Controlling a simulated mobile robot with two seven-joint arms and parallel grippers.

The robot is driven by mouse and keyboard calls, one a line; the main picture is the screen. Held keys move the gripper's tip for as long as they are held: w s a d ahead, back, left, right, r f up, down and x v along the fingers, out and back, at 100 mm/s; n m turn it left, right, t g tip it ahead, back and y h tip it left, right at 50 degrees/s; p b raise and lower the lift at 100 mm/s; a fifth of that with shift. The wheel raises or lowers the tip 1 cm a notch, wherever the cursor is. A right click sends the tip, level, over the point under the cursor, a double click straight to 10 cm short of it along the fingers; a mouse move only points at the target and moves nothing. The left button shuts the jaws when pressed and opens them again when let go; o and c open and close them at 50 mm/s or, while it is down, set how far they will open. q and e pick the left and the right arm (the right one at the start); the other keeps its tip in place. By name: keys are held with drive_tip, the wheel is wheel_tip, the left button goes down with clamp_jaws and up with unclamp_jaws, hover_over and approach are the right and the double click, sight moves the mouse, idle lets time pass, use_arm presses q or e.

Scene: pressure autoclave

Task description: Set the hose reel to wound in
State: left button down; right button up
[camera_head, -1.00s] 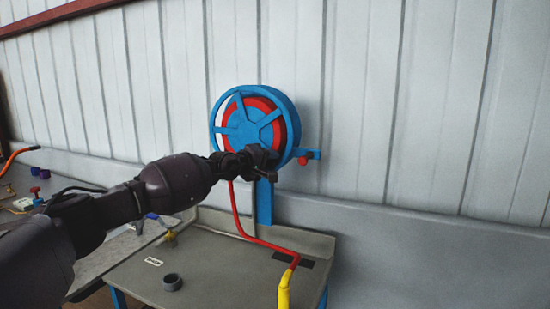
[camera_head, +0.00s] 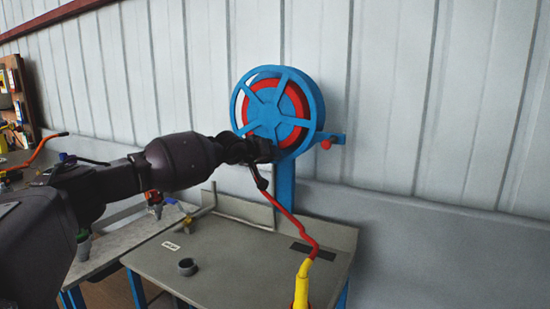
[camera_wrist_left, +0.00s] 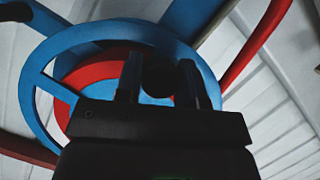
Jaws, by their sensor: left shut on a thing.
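The hose reel (camera_head: 268,118) is a blue spoked wheel with red hose wound inside, mounted against the white wall. The red hose (camera_head: 297,223) runs down from it to a yellow end piece (camera_head: 302,285). My left gripper (camera_head: 262,155) is at the lower front of the wheel. In the left wrist view my left gripper (camera_wrist_left: 160,66) is shut on a dark round handle (camera_wrist_left: 157,78) in front of the wheel (camera_wrist_left: 70,42). My right gripper is not in view.
A grey bench (camera_head: 225,255) stands below the reel, with a dark ring (camera_head: 187,267) and a small label (camera_head: 171,246) on it. A blue bracket with a red knob (camera_head: 326,144) sticks out right of the reel. Another cluttered bench is at the left.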

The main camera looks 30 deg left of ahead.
use_arm(q)
drive_tip(key=shift+a+f, duration=0.2)
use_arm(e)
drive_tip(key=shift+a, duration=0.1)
use_arm(q)
drive_tip(key=c, duration=0.7)
unclamp_jaws()
drive_tip(key=shift+a+r, duration=0.1)
drive_tip(key=shift+c, duration=0.2)
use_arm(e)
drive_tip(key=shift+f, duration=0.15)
use_arm(q)
drive_tip(key=shift+s+r, duration=0.1)
drive_tip(key=shift+s, duration=0.05)
drive_tip(key=shift+s+r, duration=0.15)
drive_tip(key=shift+s, duration=0.05)
drive_tip(key=p+v, duration=0.2)
drive_tip(key=v, duration=0.8)
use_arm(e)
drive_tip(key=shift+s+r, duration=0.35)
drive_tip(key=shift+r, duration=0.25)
